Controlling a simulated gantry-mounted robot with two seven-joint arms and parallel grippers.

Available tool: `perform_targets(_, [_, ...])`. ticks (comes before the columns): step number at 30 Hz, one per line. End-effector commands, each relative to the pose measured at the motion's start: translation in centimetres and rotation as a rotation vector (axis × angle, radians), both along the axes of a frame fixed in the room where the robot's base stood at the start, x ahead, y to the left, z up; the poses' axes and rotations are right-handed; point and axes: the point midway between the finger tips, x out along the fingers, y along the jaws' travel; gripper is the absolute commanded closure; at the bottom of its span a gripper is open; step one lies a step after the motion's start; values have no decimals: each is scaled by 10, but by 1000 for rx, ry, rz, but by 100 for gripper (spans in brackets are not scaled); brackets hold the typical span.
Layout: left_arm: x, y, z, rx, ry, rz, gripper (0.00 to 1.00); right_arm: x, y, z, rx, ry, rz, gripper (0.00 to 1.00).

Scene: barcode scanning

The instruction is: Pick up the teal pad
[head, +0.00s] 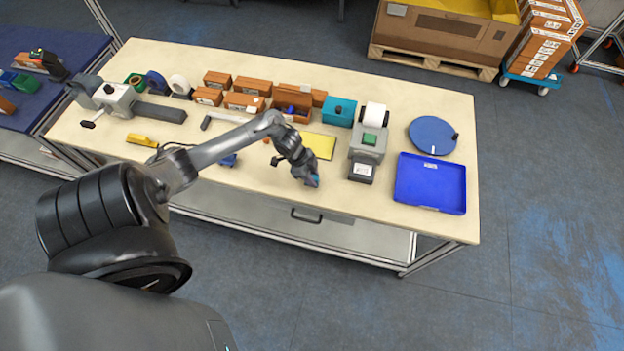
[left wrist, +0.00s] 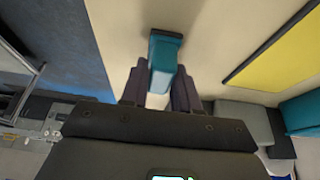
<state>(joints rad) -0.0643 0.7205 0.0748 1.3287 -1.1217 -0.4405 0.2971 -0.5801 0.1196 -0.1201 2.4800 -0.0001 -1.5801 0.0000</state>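The teal pad (left wrist: 165,62) is a small block with a dark end, between the two fingers of my left gripper (left wrist: 159,85) in the left wrist view. The fingers press against both its sides, with no clear gap showing. In the head view my left gripper (head: 312,181) points down near the front edge of the table, and a bit of the teal pad (head: 315,178) shows at its tip. Whether the pad still touches the tabletop cannot be told. My right gripper is not in view.
A yellow mat (head: 320,146) lies just behind the gripper. A grey device (head: 367,145) with a white roll, a blue tray (head: 430,184) and a blue disc (head: 433,136) stand to the right. Brown boxes (head: 244,102) and a teal box (head: 339,111) line the back.

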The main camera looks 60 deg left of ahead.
Motion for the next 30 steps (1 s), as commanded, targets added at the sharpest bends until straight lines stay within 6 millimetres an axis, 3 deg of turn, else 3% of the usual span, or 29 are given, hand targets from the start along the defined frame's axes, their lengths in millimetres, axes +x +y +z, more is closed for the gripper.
perform_targets(3, [0, 0, 0, 0, 0, 0, 100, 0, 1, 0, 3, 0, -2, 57])
perform_targets(14, [1, 1, 11, 1, -3, -1, 100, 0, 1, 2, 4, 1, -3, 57])
perform_targets(30, [1, 0, 91, 2, -1, -2, 100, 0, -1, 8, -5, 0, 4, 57])
